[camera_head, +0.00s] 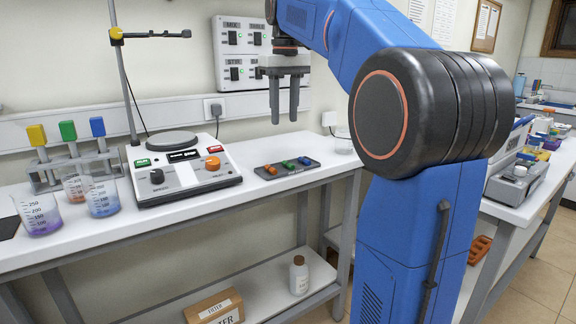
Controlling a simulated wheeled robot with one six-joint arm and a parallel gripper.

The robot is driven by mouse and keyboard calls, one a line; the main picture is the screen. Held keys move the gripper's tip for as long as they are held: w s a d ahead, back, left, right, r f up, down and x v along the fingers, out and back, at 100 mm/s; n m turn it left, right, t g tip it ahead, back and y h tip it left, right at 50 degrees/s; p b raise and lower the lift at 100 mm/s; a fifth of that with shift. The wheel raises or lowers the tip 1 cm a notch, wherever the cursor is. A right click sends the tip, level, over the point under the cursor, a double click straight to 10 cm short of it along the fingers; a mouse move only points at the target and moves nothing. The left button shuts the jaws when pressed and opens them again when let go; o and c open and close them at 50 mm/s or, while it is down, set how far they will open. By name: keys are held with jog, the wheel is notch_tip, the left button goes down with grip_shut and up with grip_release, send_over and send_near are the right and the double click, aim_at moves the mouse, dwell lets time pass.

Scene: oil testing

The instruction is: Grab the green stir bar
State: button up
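A small green stir bar (289,165) lies on a dark grey tray (277,173) on the white bench. An orange stir bar (270,169) lies to its left and a blue one (304,160) to its right on the same tray. My gripper (284,120) hangs above the tray with its two grey fingers pointing down. The fingers are apart, with nothing between them. A clear gap shows between the fingertips and the stir bars.
A stirrer hotplate (180,185) with a retort stand (124,70) stands left of the tray. Several beakers, one with purple liquid (39,214), stand further left, before a rack of coloured-handled tools.

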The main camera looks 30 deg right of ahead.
aim_at(288, 163)
jog(key=w+d+r, duration=0.2)
jog(key=w+d, duration=0.1)
jog(key=w, duration=0.1)
jog(key=shift+g, duration=0.3)
jog(key=f, duration=1.7)
jog(key=shift+d, duration=0.3)
grip_shut()
